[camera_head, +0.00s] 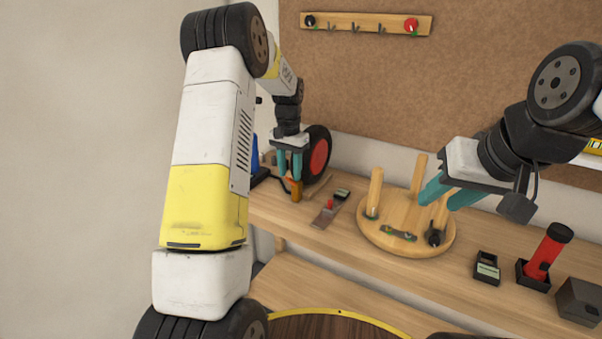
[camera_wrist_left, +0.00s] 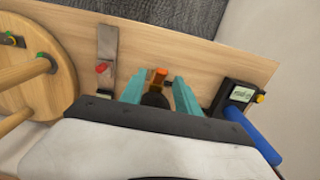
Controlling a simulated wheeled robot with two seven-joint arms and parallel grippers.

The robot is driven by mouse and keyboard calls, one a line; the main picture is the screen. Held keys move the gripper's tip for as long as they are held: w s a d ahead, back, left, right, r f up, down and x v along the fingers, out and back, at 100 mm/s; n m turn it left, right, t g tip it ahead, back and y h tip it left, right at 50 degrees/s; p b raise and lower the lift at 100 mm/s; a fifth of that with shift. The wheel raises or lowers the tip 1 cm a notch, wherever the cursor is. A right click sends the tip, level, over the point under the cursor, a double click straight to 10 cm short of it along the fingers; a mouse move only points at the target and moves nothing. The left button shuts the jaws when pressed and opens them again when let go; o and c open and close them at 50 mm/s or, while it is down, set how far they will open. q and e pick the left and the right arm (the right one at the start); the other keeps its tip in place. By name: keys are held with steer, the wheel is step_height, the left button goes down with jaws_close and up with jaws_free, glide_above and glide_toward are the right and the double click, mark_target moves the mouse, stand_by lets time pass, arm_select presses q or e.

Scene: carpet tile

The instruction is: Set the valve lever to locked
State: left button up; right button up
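An orange-tipped lever (camera_head: 296,190) with a dark stem stands near the back left of the workbench; I take it as the valve lever. In the left wrist view, its orange end (camera_wrist_left: 158,76) shows between the two teal fingers. My left gripper (camera_head: 290,178) points down at it. Its fingers are apart, with gaps beside the lever in the left wrist view (camera_wrist_left: 162,82); contact is not visible. Any locked marking is too small to read. My right gripper (camera_head: 440,203) is open and empty above the round wooden stand.
A red-and-black wheel (camera_head: 319,158) stands close behind the lever. A grey plate with a red knob (camera_head: 330,204) lies to its right. The round pegged stand (camera_head: 385,238), a red flashlight (camera_head: 548,252) and small dark boxes occupy the bench further right.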

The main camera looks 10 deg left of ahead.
mark_target(290, 178)
arm_select(q)
steer(key=shift+f, duration=1.6)
steer(key=shift+c, duration=0.5)
jaws_close()
